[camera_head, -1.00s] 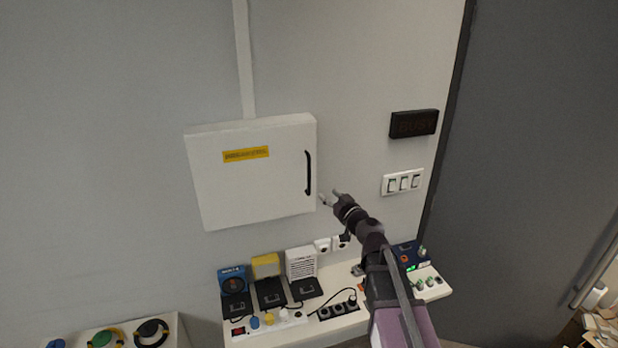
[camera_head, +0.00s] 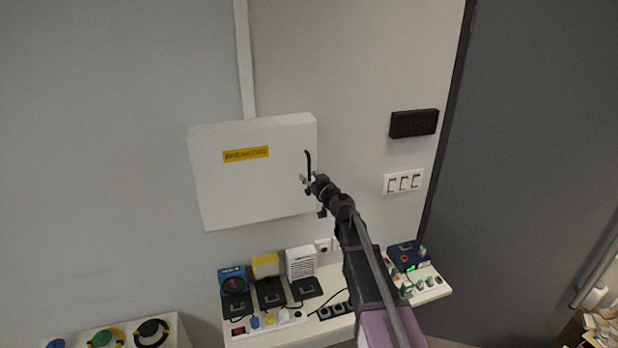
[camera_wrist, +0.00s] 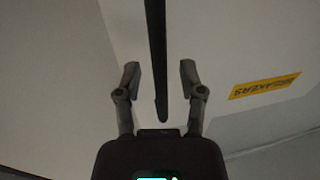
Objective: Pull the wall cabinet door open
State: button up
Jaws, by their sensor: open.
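The white wall cabinet (camera_head: 245,190) hangs on the grey wall with its door shut. A yellow label (camera_head: 246,154) is on the door, and it also shows in the wrist view (camera_wrist: 265,86). The black vertical handle (camera_head: 308,160) is near the door's right edge. My gripper (camera_head: 308,180) is at the handle's lower part and hides its lower end in the head view. In the wrist view my gripper (camera_wrist: 160,80) is open, with one finger on each side of the handle (camera_wrist: 157,50). Gaps show between both fingers and the handle.
A shelf (camera_head: 350,325) below the cabinet holds boxes, sockets and small devices. A dark sign (camera_head: 414,123) and a switch panel (camera_head: 403,182) are on the wall to the right. A dark grey door (camera_head: 540,150) stands farther right. The wall left of the cabinet is clear.

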jog(key=shift+w+a, duration=0.1)
jog(key=shift+w, duration=0.1)
grip_shut()
jog(key=shift+s+a, duration=0.1)
